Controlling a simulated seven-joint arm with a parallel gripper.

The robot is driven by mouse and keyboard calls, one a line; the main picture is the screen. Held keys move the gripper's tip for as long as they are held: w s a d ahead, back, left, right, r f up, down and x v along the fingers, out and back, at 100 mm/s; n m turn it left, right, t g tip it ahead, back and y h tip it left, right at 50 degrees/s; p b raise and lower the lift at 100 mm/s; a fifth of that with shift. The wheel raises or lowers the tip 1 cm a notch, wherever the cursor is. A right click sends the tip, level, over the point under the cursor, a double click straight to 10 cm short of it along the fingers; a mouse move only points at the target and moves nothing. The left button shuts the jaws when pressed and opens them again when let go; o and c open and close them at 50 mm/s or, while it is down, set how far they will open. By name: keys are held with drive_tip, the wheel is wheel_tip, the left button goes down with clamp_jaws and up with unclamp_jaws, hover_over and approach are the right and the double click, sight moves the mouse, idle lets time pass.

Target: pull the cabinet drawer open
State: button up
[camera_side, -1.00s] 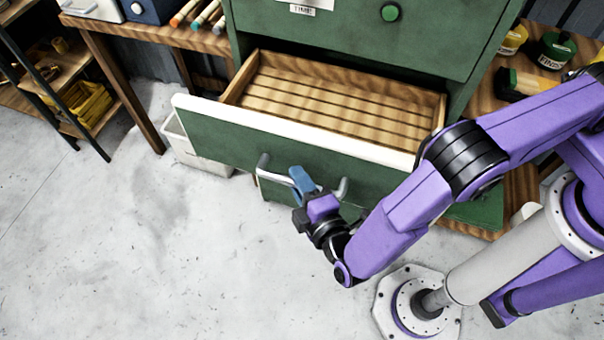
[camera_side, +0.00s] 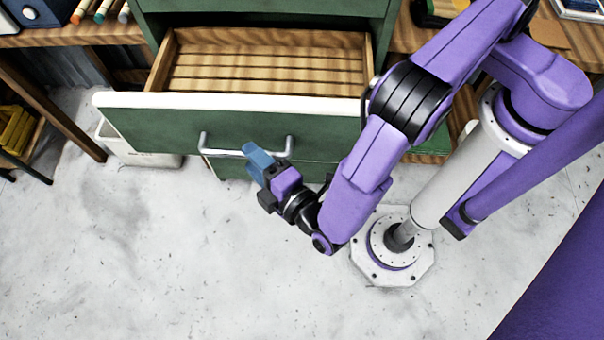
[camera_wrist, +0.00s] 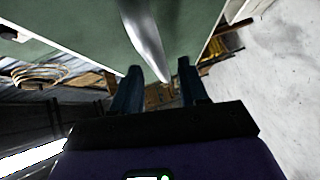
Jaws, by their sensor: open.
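The green cabinet's drawer (camera_side: 155,125) stands pulled out in the side view, with its slatted wooden inside showing empty. A silver bar handle (camera_side: 222,153) runs across its front panel. My gripper (camera_side: 253,153), with blue fingers, is open at the right half of the handle. In the wrist view the handle (camera_wrist: 146,38) runs between the fingertips of my gripper (camera_wrist: 158,67), with a finger on either side. I cannot tell whether the fingers touch the bar. The green drawer front (camera_wrist: 85,28) fills the upper part of that view.
A pale bin (camera_side: 135,152) stands on the floor left of the drawer. Wooden benches (camera_side: 75,38) flank the cabinet, and a dark shelf with yellow items (camera_side: 18,130) stands at far left. The floor before the drawer is clear.

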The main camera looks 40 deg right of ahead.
drive_tip(key=s+r, duration=0.2)
drive_tip(key=s, duration=1.1)
drive_tip(key=shift+s, duration=0.4)
drive_tip(key=shift+w, duration=0.1)
drive_tip(key=w+d+r+g, duration=0.3)
drive_tip(key=d+r, duration=0.1)
drive_tip(key=w+d+r+g+h, duration=0.1)
drive_tip(key=w+d+r+g, duration=0.1)
drive_tip(key=d+r+g, duration=0.2)
drive_tip(key=w+d+r+g+h, duration=0.1)
drive_tip(key=w+d+r+g, duration=0.2)
drive_tip(key=d+r+g, duration=0.1)
drive_tip(key=shift+w+d+r, duration=0.2)
drive_tip(key=shift+d+r, duration=0.05)
drive_tip(key=shift+d, duration=0.4)
drive_tip(key=shift+w+d+r, duration=0.15)
drive_tip(key=shift+d+r, duration=0.05)
drive_tip(key=shift+d, duration=0.4)
drive_tip(key=s+d+r+m+g+y, duration=0.1)
drive_tip(key=s+d+r+m+g, duration=0.1)
drive_tip(key=d, duration=0.7)
drive_tip(key=s+d+r+m+g+y, duration=0.1)
drive_tip(key=s+d+r+g, duration=0.2)
drive_tip(key=d, duration=0.6)
drive_tip(key=s, duration=0.2)
drive_tip(key=shift+s+r+m, duration=0.15)
drive_tip(key=shift+s+m, duration=0.15)
drive_tip(key=shift+m, duration=0.1)
